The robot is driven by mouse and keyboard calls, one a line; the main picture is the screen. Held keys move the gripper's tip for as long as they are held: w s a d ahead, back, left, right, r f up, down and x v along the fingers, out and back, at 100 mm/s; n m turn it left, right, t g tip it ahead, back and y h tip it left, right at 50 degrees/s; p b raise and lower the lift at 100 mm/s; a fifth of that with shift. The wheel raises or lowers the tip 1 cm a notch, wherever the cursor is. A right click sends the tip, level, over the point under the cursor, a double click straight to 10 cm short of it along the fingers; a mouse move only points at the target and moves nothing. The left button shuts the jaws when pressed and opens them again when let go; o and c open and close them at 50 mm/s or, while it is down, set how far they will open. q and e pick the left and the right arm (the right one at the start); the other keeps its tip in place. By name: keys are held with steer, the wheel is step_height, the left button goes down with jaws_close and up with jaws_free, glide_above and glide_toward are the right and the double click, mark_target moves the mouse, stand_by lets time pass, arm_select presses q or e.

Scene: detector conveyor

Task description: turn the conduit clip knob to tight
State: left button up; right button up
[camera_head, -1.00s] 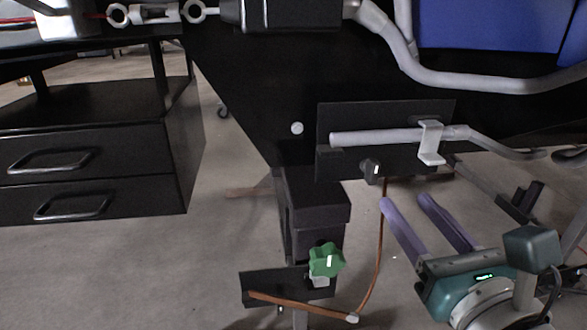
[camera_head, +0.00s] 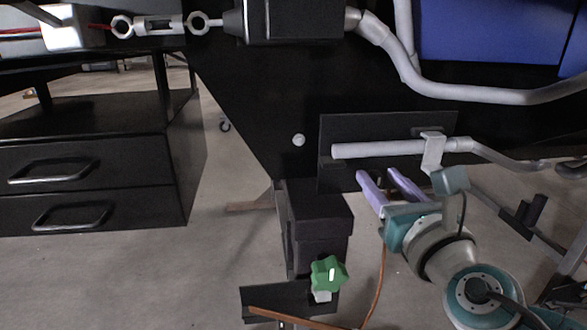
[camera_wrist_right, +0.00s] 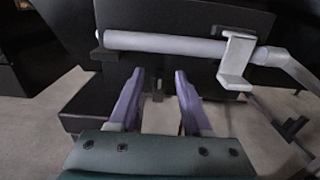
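The grey conduit (camera_head: 380,150) runs along a dark plate (camera_head: 350,123), with a white clip (camera_head: 432,152) over its right part. A small dark knob with a light mark (camera_head: 381,184) sits under the plate, partly hidden by my right gripper (camera_head: 377,174). In the right wrist view the knob (camera_wrist_right: 158,96) shows between the two purple fingers (camera_wrist_right: 159,75). The fingers are open, one on each side of it; I cannot tell whether they touch it. My left gripper is not in view.
A green lobed knob (camera_head: 328,274) sits on a lower bracket (camera_head: 262,298) with a copper tube (camera_head: 374,290). A black drawer cabinet (camera_head: 90,170) stands at left. A blue panel (camera_head: 490,30) is at upper right. Floor between cabinet and bracket is clear.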

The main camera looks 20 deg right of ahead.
jaws_close()
steer(key=shift+f+m, duration=0.1)
steer(key=shift+m, duration=0.2)
stand_by(0.4)
steer(key=shift+s+d+f+m+b, duration=0.1)
steer(key=shift+d+f+m+b, duration=0.2)
steer(key=shift+m+b, duration=1.8)
steer(key=shift+s+d+f+m+b, duration=0.1)
steer(key=shift+d+f+m+b, duration=0.3)
steer(key=shift+m, duration=3.25)
steer(key=shift+d+f+m+b, duration=0.15)
steer(key=shift+m+b, duration=1.25)
steer(key=shift+m, duration=1.45)
steer(key=shift+o, duration=0.3)
jaws_free()
